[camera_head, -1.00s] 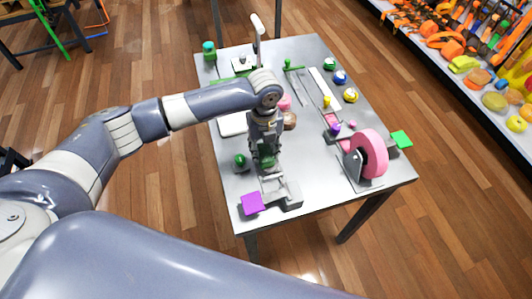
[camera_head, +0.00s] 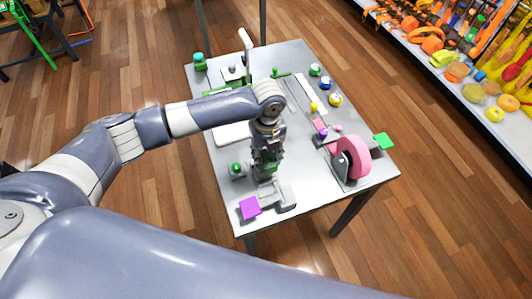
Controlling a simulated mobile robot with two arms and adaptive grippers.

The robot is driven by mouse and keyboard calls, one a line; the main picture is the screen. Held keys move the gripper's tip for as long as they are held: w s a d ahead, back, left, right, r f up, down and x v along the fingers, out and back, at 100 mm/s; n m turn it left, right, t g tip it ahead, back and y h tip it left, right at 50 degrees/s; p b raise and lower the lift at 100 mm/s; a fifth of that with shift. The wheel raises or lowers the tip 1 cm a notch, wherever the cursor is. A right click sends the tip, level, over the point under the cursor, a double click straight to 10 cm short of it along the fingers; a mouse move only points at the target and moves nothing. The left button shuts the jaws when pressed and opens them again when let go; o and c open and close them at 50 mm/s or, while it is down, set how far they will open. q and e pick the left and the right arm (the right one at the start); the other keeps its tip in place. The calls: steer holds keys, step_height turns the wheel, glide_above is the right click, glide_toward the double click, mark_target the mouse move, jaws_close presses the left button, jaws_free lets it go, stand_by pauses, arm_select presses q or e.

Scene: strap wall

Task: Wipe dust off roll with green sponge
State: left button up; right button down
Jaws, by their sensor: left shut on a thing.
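The pink roll (camera_head: 354,160) stands upright on a grey mount at the table's right front side. Dust on it is too fine to make out. My left gripper (camera_head: 265,176) points down over the table's left front part, to the left of the roll and apart from it. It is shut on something. A small green patch shows at its fingers, but I cannot tell for certain that it is the sponge. A flat green square (camera_head: 384,141) sits beside the roll on its right. My right gripper is not in view.
The grey table (camera_head: 310,190) holds a purple square (camera_head: 249,208) by a grey block, a green knob (camera_head: 237,169), and several coloured balls at the back right. A white upright post (camera_head: 246,48) stands at the back. The table between my left gripper and the roll is mostly clear.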

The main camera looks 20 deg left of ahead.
arm_select(q)
steer(key=shift+d+r, duration=0.1)
steer(key=shift+r, duration=0.85)
steer(key=shift+r+p, duration=0.25)
steer(key=shift+p, duration=0.1)
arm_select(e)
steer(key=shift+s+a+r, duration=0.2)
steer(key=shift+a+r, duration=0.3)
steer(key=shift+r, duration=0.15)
